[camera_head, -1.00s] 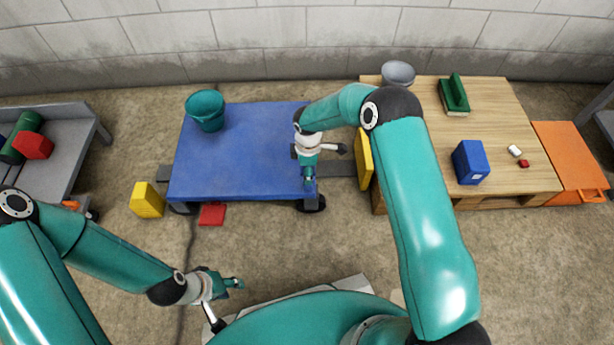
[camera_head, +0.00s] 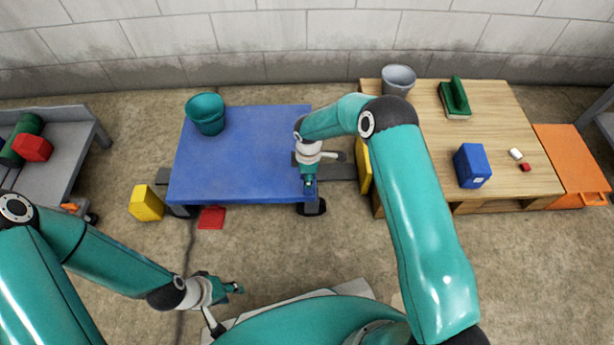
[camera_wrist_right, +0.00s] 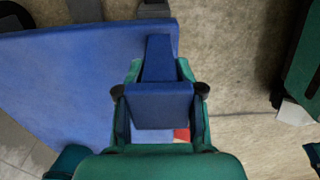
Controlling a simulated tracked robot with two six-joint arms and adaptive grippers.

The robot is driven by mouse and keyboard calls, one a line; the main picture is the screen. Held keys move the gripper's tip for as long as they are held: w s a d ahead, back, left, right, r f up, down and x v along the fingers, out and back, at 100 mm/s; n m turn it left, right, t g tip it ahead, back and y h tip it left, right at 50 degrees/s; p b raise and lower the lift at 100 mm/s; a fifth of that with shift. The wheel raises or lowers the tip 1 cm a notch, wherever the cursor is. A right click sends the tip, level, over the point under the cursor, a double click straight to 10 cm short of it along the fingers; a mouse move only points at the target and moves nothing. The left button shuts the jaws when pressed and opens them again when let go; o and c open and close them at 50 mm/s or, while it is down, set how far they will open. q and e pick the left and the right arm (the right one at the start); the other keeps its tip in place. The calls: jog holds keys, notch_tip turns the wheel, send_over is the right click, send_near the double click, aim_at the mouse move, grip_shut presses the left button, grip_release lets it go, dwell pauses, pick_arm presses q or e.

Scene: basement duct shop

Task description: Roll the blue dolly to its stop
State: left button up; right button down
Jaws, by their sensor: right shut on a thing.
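The blue dolly (camera_head: 245,150) stands on the floor in the head view, over a grey rail (camera_head: 338,172). Its blue top also fills the left of the right wrist view (camera_wrist_right: 60,85). My right gripper (camera_head: 309,183) is at the dolly's right front corner. In the right wrist view my right gripper (camera_wrist_right: 160,105) is shut on a blue upright part of the dolly, with a finger on each side. A yellow plate (camera_head: 364,165) stands upright at the rail's right end, apart from the dolly. My left gripper (camera_head: 236,288) is in front of the dolly, touching nothing; its finger opening is unclear.
A teal bucket (camera_head: 206,114) stands on the dolly's back left. A yellow block (camera_head: 146,203) and a red piece (camera_head: 211,218) lie near its front left.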

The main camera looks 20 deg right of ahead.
jog(key=s+d+p, duration=0.1)
jog(key=s+d, duration=0.2)
jog(key=d, duration=1)
jog(key=shift+s+d, duration=0.15)
jog(key=shift+s, duration=0.1)
jog(key=c, duration=1)
grip_release()
jog(key=shift+c, duration=0.2)
jog(key=shift+o, duration=1)
jog(key=shift+r, duration=0.1)
notch_tip(320, 180, up, 12)
